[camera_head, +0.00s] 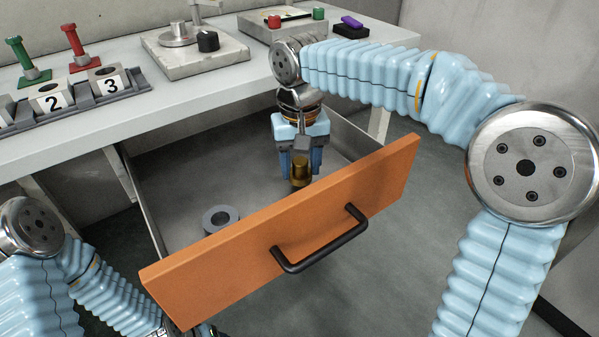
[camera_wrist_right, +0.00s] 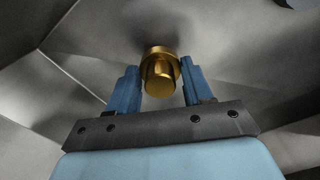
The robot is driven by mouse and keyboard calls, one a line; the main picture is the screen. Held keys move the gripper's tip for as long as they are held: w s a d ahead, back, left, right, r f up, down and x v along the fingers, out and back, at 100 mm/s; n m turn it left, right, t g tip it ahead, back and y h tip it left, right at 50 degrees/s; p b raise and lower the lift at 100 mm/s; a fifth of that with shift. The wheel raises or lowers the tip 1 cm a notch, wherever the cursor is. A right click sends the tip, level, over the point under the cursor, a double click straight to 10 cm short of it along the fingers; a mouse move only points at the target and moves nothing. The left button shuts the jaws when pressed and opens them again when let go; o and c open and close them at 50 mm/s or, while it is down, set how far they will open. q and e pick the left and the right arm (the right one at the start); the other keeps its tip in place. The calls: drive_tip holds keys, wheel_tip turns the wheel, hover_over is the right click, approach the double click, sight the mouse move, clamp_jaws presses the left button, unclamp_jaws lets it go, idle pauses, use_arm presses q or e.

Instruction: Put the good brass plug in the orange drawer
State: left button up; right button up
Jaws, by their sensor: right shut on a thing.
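The brass plug (camera_head: 300,170) is held in my right gripper (camera_head: 300,172), inside the open orange drawer (camera_head: 290,232). In the right wrist view the brass plug (camera_wrist_right: 160,70) sits between the two blue fingers of the right gripper (camera_wrist_right: 158,88), over grey drawer metal. I cannot tell whether the plug touches the drawer floor. A dark grey ring (camera_head: 220,219) lies on the drawer floor, left of the plug.
The drawer front has a black handle (camera_head: 320,240).

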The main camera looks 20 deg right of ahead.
sight(299, 162)
drive_tip(key=shift+s+f, duration=0.1)
drive_tip(key=shift+f, duration=0.8)
drive_tip(key=shift+a, duration=0.1)
drive_tip(key=shift+f, duration=0.15)
drive_tip(key=o, duration=1.3)
wheel_tip(299, 162, up, 12)
drive_tip(key=p, duration=0.3)
